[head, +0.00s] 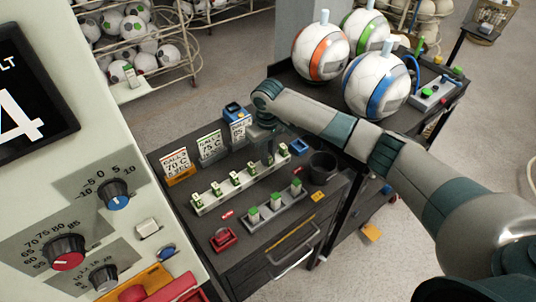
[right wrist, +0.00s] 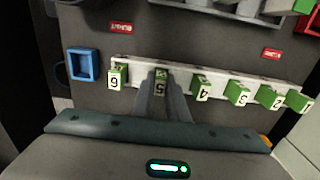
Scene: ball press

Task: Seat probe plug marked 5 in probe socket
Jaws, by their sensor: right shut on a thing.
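The white rack (head: 240,180) on the dark cart top holds a row of green-and-white numbered plugs. In the right wrist view, probe plug 5 (right wrist: 160,86) stands at the white rack (right wrist: 182,76) between plug 6 (right wrist: 115,80) and plug 4 (right wrist: 202,88). My right gripper (right wrist: 165,92) is shut on plug 5, one finger on each side. In the head view my right gripper (head: 266,138) points down at the far end of the rack and partly hides that plug. I cannot tell which fitting is the probe socket. My left gripper is not in view.
A grey block with green cubes (head: 275,208) lies in front of the rack. A blue frame (head: 300,146) and a dark cup (head: 322,167) stand to the right. Call cards (head: 178,167) stand behind. Large balls (head: 375,84) fill the back cart; a dial panel (head: 60,200) is left.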

